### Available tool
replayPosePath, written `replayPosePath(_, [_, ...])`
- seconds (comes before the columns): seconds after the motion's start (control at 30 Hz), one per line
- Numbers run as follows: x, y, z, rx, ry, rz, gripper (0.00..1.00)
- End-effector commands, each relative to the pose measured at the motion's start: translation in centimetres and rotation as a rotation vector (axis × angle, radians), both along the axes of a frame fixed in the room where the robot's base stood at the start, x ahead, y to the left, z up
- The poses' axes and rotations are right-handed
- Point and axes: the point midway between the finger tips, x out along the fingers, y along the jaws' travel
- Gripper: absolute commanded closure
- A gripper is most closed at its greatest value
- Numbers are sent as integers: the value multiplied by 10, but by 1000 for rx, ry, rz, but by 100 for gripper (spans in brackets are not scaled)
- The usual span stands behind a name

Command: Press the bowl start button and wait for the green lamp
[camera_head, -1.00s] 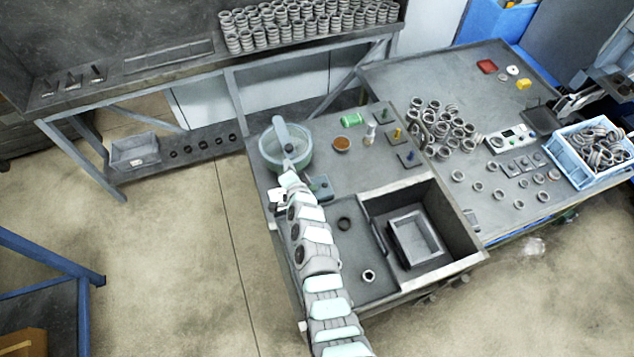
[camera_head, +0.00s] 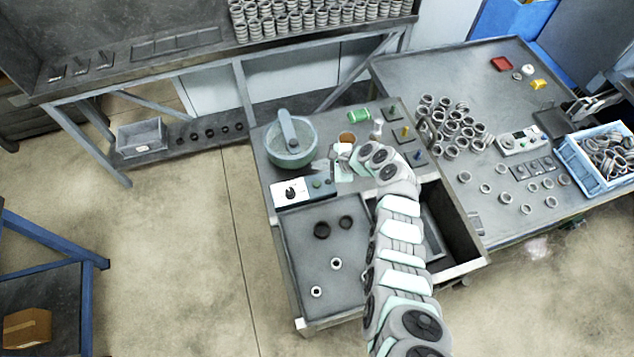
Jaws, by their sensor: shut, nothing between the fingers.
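The bowl (camera_head: 291,158) is round and grey-green, with a grey arm (camera_head: 290,130) reaching over it, at the back left of the bench. The control box (camera_head: 303,192) stands just in front of it. It has a white panel with a black knob (camera_head: 290,193) and small dark-green round parts (camera_head: 317,184) at its right. I cannot tell which is button or lamp, or whether any is lit. My gripper (camera_head: 342,172) is shut and empty, pointing down just right of the box. Whether it touches anything is too small to tell.
In front of the box, a grey tray (camera_head: 300,265) holds dark and light rings. My arm partly covers an open bin (camera_head: 462,235). A brown cup (camera_head: 347,137) and a green item (camera_head: 359,116) stand behind my gripper. Many rings (camera_head: 455,125) lie at the right.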

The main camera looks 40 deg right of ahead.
Motion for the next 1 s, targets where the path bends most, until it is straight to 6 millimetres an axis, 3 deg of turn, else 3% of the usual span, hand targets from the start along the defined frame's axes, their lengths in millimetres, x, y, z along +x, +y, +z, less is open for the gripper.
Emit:
replayPosePath(0.37, [0, 0, -16, -2, 0, -1, 100])
replayPosePath(0.8, [0, 0, -76, -1, 1, 1, 100])
replayPosePath(1.0, [0, 0, -89, -3, 1, 0, 100])
